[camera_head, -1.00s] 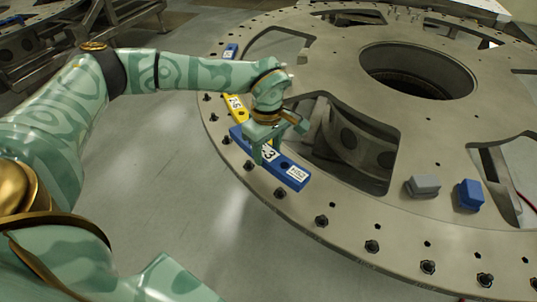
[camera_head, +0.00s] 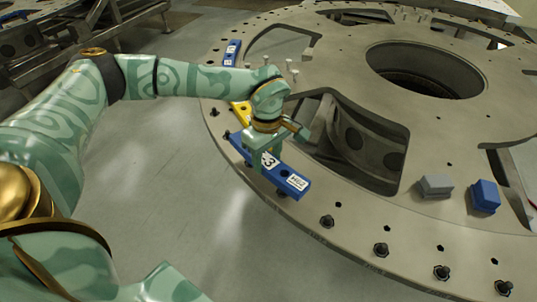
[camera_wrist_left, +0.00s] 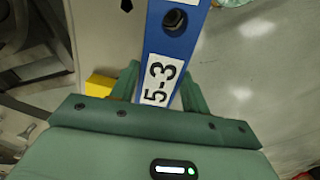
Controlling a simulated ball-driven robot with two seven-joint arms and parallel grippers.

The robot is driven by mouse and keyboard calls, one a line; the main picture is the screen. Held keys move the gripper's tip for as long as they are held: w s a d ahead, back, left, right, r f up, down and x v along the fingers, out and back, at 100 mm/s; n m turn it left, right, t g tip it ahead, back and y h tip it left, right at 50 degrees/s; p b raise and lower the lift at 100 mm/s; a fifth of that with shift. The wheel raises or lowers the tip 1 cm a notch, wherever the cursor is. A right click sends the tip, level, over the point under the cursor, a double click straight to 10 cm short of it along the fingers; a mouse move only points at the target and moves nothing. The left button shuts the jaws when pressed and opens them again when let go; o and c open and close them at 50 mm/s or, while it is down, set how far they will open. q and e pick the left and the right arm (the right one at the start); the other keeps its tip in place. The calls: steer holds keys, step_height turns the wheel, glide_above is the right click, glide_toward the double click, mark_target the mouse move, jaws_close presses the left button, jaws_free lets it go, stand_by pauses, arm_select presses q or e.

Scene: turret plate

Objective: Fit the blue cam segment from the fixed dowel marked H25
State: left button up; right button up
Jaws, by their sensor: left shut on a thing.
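The blue cam segment (camera_head: 294,183) is a long bar with a white label reading 5-3 and a smaller label near its right end, too small to read surely. My left gripper (camera_head: 256,163) is shut across its middle. The bar lies over the plate's outer rim; whether it touches the plate or hangs just above cannot be told. In the left wrist view the segment (camera_wrist_left: 177,45) runs between the fingers of the gripper (camera_wrist_left: 158,90), and a dark hole shows in it. The dowel marked H25 cannot be made out. My right gripper is out of view.
The turret plate (camera_head: 345,205) carries black studs (camera_head: 327,221) along its rim. A yellow segment (camera_head: 241,112) and another blue segment (camera_head: 231,53) lie further back on the rim. A grey block (camera_head: 435,186) and a blue block (camera_head: 485,196) stand at the right. Large openings cut the plate.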

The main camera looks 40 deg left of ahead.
arm_select(q)
steer(key=shift+f+b, duration=0.35)
steer(key=shift+f, duration=1.7)
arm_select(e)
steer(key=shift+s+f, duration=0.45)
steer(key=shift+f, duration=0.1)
arm_select(q)
steer(key=o, duration=1.3)
step_height(320, 180, up, 16)
steer(key=p, duration=0.4)
steer(key=shift+r, duration=0.15)
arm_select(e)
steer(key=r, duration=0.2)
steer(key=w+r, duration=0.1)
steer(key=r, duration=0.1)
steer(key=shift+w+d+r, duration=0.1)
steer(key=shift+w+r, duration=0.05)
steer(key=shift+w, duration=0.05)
